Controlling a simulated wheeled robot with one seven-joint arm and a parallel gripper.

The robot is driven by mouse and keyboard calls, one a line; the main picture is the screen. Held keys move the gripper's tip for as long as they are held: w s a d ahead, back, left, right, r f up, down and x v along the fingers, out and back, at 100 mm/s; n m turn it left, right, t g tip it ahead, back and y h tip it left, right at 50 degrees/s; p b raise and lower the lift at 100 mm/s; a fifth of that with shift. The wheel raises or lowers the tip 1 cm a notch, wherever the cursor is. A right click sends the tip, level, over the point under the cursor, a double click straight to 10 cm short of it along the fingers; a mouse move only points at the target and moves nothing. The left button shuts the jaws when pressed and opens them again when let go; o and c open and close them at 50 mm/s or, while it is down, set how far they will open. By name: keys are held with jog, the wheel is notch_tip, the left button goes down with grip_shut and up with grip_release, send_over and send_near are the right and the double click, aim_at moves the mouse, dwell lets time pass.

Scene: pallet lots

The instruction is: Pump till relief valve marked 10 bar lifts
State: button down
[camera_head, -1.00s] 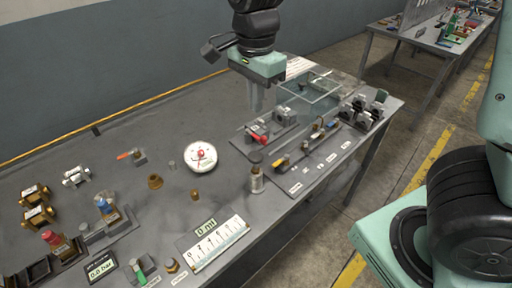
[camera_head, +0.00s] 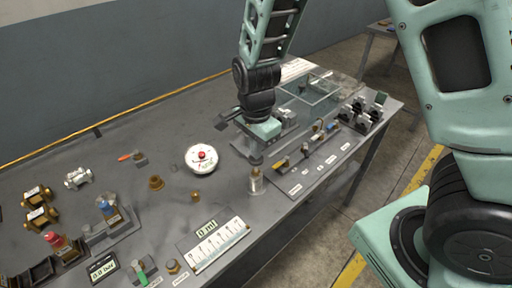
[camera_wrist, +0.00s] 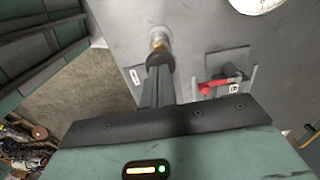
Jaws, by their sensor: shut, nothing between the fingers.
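My gripper (camera_head: 257,150) is shut and empty, pointing down just above a small upright metal cylinder (camera_head: 256,183) with a dark top. In the wrist view my fingers (camera_wrist: 160,72) overlap the dark knob (camera_wrist: 160,60) over a brass and silver fitting (camera_wrist: 158,40); I cannot tell whether they touch it. A red lever (camera_wrist: 215,86) on a grey base lies right of the fingers. A round white gauge (camera_head: 202,158) with a red centre is left of my gripper. Valves with a red cap (camera_head: 55,240) and a blue cap (camera_head: 107,206) stand at left. No 10 bar marking is readable.
A display (camera_head: 102,267) reads 0.0 bar; another (camera_head: 207,230) reads 0 ml above a white scale (camera_head: 219,245). Brass fittings (camera_head: 37,195) lie at far left. A clear tank (camera_head: 318,88) and black-clamped parts (camera_head: 362,112) stand behind right.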

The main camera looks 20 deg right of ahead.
jog(key=shift+f, duration=0.2)
notch_tip(320, 180, down, 4)
jog(key=shift+r+b, duration=0.15)
jog(key=shift+b, duration=0.85)
jog(key=shift+s, duration=0.1)
